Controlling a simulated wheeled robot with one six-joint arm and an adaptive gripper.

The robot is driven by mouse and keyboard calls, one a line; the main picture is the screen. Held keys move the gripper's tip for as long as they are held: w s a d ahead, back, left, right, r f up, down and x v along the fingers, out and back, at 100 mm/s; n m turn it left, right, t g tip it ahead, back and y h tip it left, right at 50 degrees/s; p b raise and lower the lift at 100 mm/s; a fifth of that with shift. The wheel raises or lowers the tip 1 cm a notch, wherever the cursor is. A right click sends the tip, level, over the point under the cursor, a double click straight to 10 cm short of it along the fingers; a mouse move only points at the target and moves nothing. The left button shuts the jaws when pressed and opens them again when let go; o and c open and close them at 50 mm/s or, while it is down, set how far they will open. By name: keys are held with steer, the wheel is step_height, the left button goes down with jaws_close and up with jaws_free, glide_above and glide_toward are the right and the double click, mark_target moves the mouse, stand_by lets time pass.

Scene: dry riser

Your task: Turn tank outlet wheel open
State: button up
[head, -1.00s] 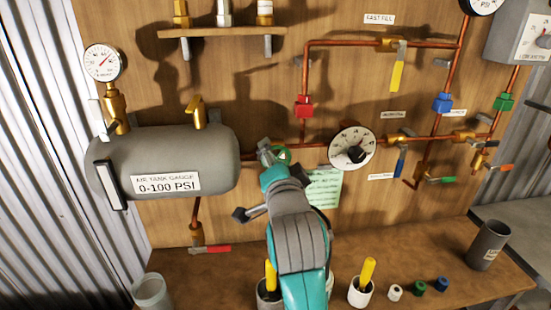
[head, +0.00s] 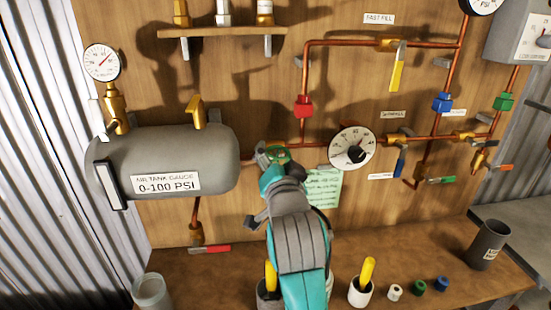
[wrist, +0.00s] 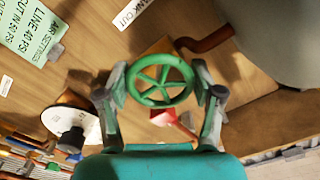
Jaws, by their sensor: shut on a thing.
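The tank outlet wheel (head: 278,154) is a small green spoked handwheel on the copper pipe just right of the grey air tank (head: 165,150). In the wrist view the green wheel (wrist: 160,81) lies between the two fingers of my gripper (wrist: 159,88), one finger at each side of its rim. My gripper is shut on the wheel. In the head view my gripper (head: 274,162) reaches the wheel from below, and my arm hides part of the wall beneath it. The valve body behind the wheel is mostly hidden.
Right of the wheel is a round white dial (head: 351,140) with a black knob. A green note (head: 323,188) hangs close to my wrist. A red lever (head: 210,249) sits under the tank. The bench holds cups and small coloured caps.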

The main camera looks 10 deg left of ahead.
steer(key=o, duration=1.1)
steer(key=v, duration=1.2)
steer(key=x, duration=1.1)
steer(key=shift+w+r, duration=0.15)
steer(key=shift+w, duration=0.15)
